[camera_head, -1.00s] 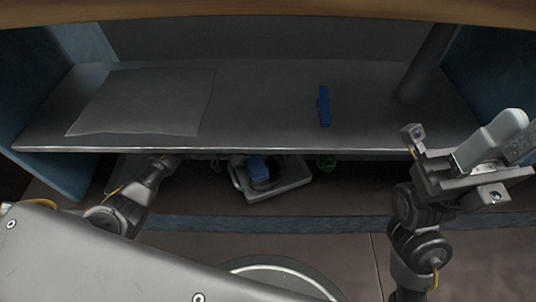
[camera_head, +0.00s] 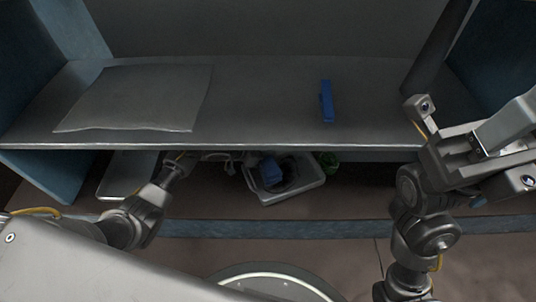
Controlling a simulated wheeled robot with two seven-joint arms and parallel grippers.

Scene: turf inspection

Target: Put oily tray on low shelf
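A pale grey, rimmed tray-like container (camera_head: 312,191) sits low beneath the upper shelf, with a blue object (camera_head: 268,170) and a dark hollow inside. A flat grey panel (camera_head: 127,176) shows below the shelf at the left; I cannot tell whether it is the oily tray or the low shelf. My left gripper (camera_head: 222,156) reaches under the shelf edge between the panel and the container. Its fingers are mostly hidden, so its grip and any contact are unclear. My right gripper (camera_head: 520,125) is raised at the right edge, partly cut off.
Blue side walls (camera_head: 40,180) bound the unit. The brown floor ahead is mostly clear.

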